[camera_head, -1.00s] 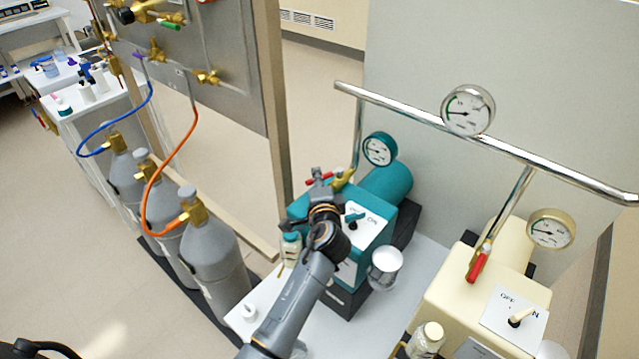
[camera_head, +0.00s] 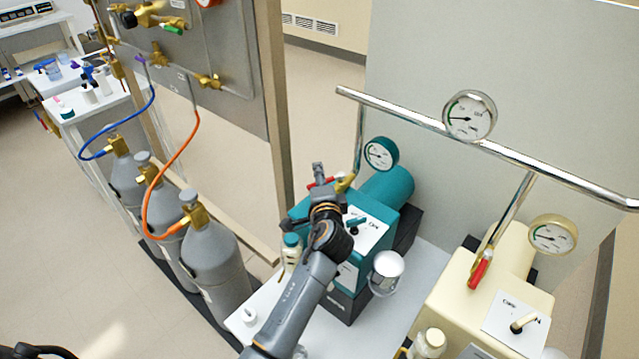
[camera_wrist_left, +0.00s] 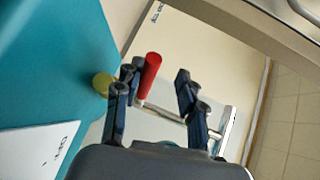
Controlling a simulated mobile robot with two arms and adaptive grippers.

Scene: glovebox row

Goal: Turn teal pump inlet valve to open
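The teal pump (camera_head: 387,186) stands on a grey-white bench. Its inlet valve has a brass body (camera_head: 344,183) and a red lever (camera_head: 329,181), partly hidden behind my left gripper (camera_head: 318,174). In the left wrist view the red lever (camera_wrist_left: 149,74) shows between the spread fingers of the left gripper (camera_wrist_left: 157,97), closer to the left-hand finger. The fingers look open, and I cannot tell whether one touches the lever. The teal pump body (camera_wrist_left: 45,60) fills the left of that view. My right gripper is not in view.
A chrome rail (camera_head: 420,120) and teal-rimmed gauge (camera_head: 381,153) stand close by. A cream pump (camera_head: 480,285) with its own red lever (camera_head: 481,268) is at right. A small bottle (camera_head: 291,250) and a glass vessel (camera_head: 386,272) flank the teal pump. Gas cylinders (camera_head: 215,255) stand at left.

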